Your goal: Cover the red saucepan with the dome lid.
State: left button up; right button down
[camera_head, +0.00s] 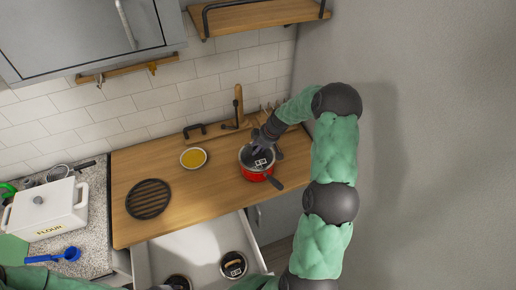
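The red saucepan (254,175) stands on the right part of the wooden counter, its dark handle pointing to the lower right. A dark lid (258,157) with a pale-marked top lies over its opening; whether it is fully seated I cannot tell. My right gripper (257,146) reaches down from the upper right over the lid. Its fingers are small and dark against the lid, so I cannot tell whether they grip it. My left arm shows only along the bottom left edge; its gripper cannot be made out.
An open white drawer (190,246) below the counter holds a round dark item (233,265) and another (178,282). A black slatted trivet (148,199) and a yellow-filled dish (193,158) are on the counter. A white flour box (45,212) and blue scoop (56,256) are left.

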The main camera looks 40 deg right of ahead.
jog(key=shift+f+b, duration=0.5)
jog(key=shift+b, duration=1.25)
dwell(1.8)
jog(key=c, duration=0.7)
grip_release()
jog(key=v, duration=1.2)
